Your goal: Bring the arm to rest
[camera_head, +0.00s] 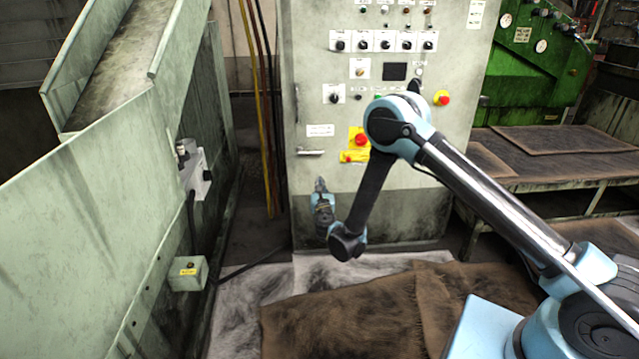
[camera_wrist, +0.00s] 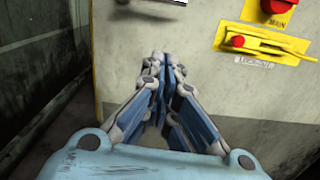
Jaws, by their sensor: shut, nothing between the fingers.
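My gripper (camera_head: 320,185) points up in front of the lower part of the grey control cabinet (camera_head: 340,225) in the head view. It also shows in the wrist view (camera_wrist: 167,62), where its fingers are together and hold nothing. My arm is bent, with its elbow high in front of the cabinet's panel and its forearm coming down to the wrist. I cannot tell how far the fingertips are from the cabinet face.
The cabinet carries knobs, a red emergency button (camera_head: 443,98) and a yellow-backed red main switch (camera_head: 360,139). A pale green chute machine (camera_head: 110,220) stands at left with a small switch box (camera_head: 188,273). Brown mats (camera_head: 345,315) cover the floor. A green machine (camera_head: 530,70) stands at right.

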